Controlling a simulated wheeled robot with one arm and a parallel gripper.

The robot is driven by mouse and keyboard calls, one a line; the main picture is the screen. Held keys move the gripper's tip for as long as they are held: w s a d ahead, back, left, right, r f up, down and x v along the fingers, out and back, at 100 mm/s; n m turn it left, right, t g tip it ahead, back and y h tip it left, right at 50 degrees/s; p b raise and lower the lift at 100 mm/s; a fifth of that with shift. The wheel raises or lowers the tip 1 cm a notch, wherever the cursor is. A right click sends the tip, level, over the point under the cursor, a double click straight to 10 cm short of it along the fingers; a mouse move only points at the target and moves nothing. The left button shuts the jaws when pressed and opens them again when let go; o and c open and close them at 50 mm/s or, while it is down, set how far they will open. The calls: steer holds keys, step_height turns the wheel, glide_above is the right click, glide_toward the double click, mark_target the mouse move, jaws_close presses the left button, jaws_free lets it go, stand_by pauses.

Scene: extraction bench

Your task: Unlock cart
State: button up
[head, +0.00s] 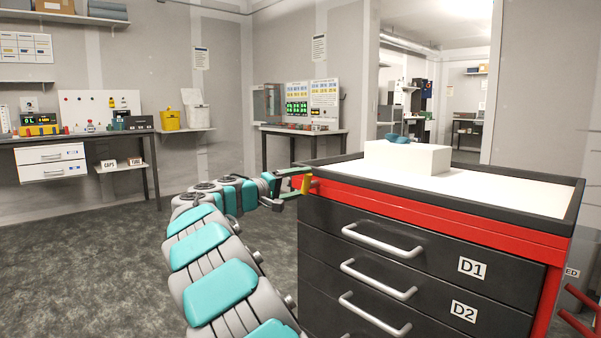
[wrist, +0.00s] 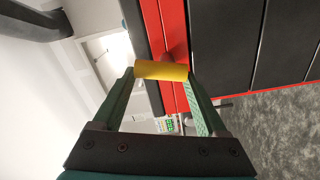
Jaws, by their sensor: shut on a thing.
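The cart (head: 430,218) is a black and red drawer cabinet at the right of the head view; it also fills the upper right of the wrist view (wrist: 220,40). A yellow piece (head: 306,184) sits at the cart's left front corner, by the red band under the top. In the wrist view it is a short yellow cylinder (wrist: 161,70) with a dark red stem behind it. My gripper (head: 293,185) is at that corner, shut on the yellow piece, with one finger at each end of it. Whether the piece has turned cannot be told.
A white block (head: 407,160) with a blue item on it stands on the cart top. The drawers have protruding bar handles (head: 382,240). Benches (head: 80,137) line the back walls. The floor (head: 90,250) left of the cart is clear.

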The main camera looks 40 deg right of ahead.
steer(key=shift+w+f+n+p, duration=0.1)
steer(key=shift+w+n+p, duration=0.05)
steer(key=shift+n+p, duration=1.4)
steer(key=shift+f+n, duration=0.1)
steer(key=shift+n, duration=0.15)
steer(key=o, duration=1.3)
steer(key=shift+a, duration=0.1)
steer(key=a, duration=0.7)
steer(key=shift+s+a+b, duration=0.3)
steer(key=shift+a+b, duration=0.05)
steer(key=shift+b, duration=0.1)
